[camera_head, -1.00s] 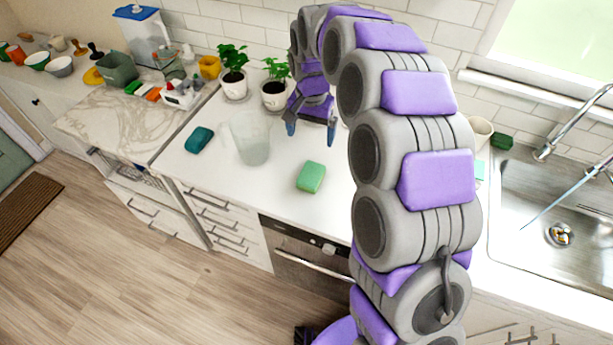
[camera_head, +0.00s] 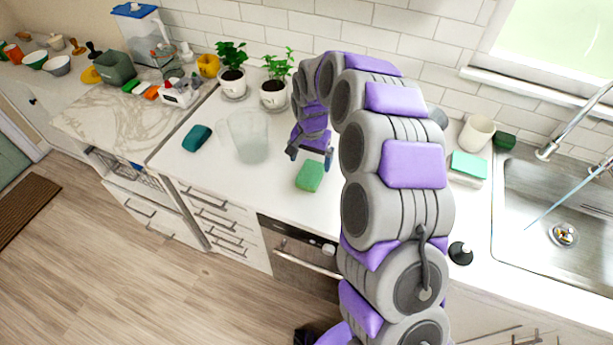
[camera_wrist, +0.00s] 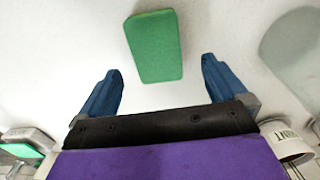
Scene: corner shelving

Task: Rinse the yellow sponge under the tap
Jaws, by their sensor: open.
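A green sponge (camera_head: 309,176) lies flat on the white counter. In the wrist view the green sponge (camera_wrist: 155,46) is just beyond my fingertips, roughly centred between them and untouched. My gripper (camera_head: 310,158) is open and empty, low over the counter behind the sponge; its blue fingers also show in the wrist view (camera_wrist: 162,68). No clearly yellow sponge stands out. The tap (camera_head: 570,128) rises behind the steel sink (camera_head: 522,190) at the right.
A clear glass vessel (camera_head: 250,140) and a dark teal sponge (camera_head: 197,138) are left of the gripper. Potted plants (camera_head: 273,92) stand behind. Counter around the green sponge is clear.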

